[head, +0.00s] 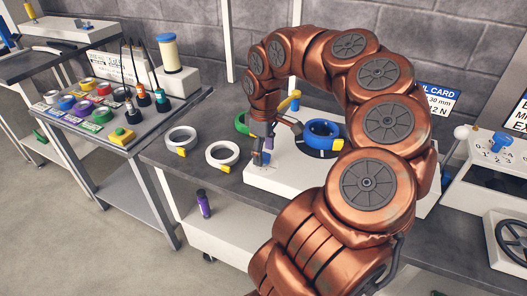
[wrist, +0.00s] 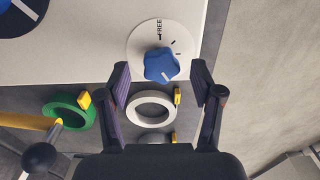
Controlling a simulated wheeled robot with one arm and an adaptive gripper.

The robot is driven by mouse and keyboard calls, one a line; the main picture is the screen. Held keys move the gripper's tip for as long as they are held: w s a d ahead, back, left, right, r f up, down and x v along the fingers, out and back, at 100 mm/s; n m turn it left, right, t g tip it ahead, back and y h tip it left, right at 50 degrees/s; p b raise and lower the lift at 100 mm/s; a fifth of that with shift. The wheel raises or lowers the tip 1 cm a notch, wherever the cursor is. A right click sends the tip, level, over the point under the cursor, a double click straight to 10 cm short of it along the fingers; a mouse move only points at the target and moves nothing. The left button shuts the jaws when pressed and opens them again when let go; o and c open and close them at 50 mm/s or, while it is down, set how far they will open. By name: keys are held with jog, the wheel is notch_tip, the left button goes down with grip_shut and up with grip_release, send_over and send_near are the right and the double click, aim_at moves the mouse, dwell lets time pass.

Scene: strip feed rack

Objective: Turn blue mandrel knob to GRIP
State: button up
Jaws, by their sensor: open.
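The blue mandrel knob (wrist: 160,65) is a lobed knob on a round white dial (wrist: 189,42) on the white panel. The word FREE shows at the top of the dial, with dark ticks to its right. A small white mark shows on the knob's lower part; I cannot read a GRIP label. My gripper (wrist: 160,72) is open, with one dark finger at each side of the knob in the wrist view and a gap to both. In the head view my gripper (head: 263,156) is low at the panel's left end, and the knob is largely hidden there.
A blue strip coil (head: 322,128) sits on a black disc on the panel. A green coil (wrist: 62,108) and white coils (wrist: 134,108) lie beside the panel. A yellow lever (head: 293,97) stands close to my wrist.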

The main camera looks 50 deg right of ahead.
jog(key=shift+f, duration=0.3)
jog(key=shift+c, duration=0.3)
jog(key=c, duration=1.1)
jog(key=shift+f+m+b, duration=0.15)
jog(key=shift+m+b, duration=0.15)
jog(key=shift+b, duration=0.25)
jog(key=shift+f+m+b, duration=0.15)
jog(key=shift+m+b, duration=0.65)
jog(key=shift+b, duration=0.45)
jog(key=m+b, duration=0.3)
jog(key=b, duration=0.1)
jog(key=shift+r+m, duration=0.2)
jog(key=shift+m, duration=0.2)
jog(key=shift+r, duration=0.1)
